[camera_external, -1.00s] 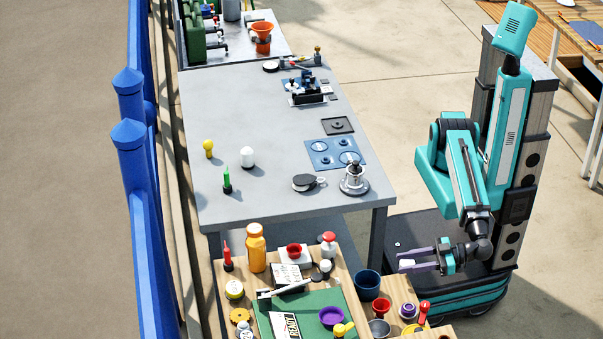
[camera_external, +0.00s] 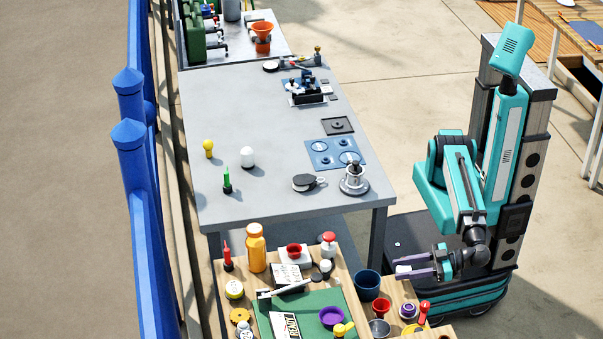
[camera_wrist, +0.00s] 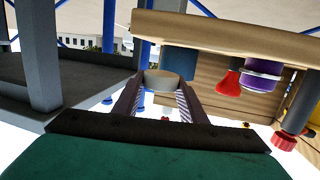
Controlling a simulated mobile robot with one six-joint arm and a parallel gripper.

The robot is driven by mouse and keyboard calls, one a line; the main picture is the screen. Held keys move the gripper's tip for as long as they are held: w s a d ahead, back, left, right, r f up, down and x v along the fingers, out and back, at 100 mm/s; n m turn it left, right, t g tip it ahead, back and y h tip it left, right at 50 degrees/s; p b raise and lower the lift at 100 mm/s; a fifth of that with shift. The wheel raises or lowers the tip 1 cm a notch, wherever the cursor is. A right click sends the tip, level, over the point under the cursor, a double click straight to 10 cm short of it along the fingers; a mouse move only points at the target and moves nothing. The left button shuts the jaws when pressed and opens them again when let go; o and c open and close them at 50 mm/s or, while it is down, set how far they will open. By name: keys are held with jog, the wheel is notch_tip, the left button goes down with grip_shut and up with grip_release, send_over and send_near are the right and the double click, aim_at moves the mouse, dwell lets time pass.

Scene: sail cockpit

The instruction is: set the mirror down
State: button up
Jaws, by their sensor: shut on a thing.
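The thing in my jaws is a small pale round piece, which I take to be the mirror. It shows in the wrist view (camera_wrist: 160,79) between the fingertips, and as a small light patch in the external view (camera_external: 403,270). My gripper (camera_external: 402,267) is shut on it, one finger on each side, at the right of the wooden table. The piece is in the air, apart from any table top. Its reflecting face cannot be made out. In the wrist view my gripper (camera_wrist: 158,92) points toward the wooden table's edge.
The grey table (camera_external: 260,120) has a wide bare area. The wooden table (camera_external: 350,258) is crowded; a blue cup (camera_external: 368,283) is close to my gripper.

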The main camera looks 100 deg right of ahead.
aim_at(398, 291)
jog(key=shift+w+a+f, duration=0.2)
jog(key=shift+w+a, duration=1.25)
jog(key=shift+a, duration=0.3)
jog(key=shift+f+b, duration=0.65)
jog(key=shift+f, duration=1.1)
jog(key=shift+f, duration=0.15)
jog(key=o, duration=1.1)
jog(key=shift+c, duration=0.2)
jog(key=shift+s+r, duration=0.2)
jog(key=p+v, duration=0.1)
jog(key=v, duration=1)
jog(key=shift+s, duration=0.35)
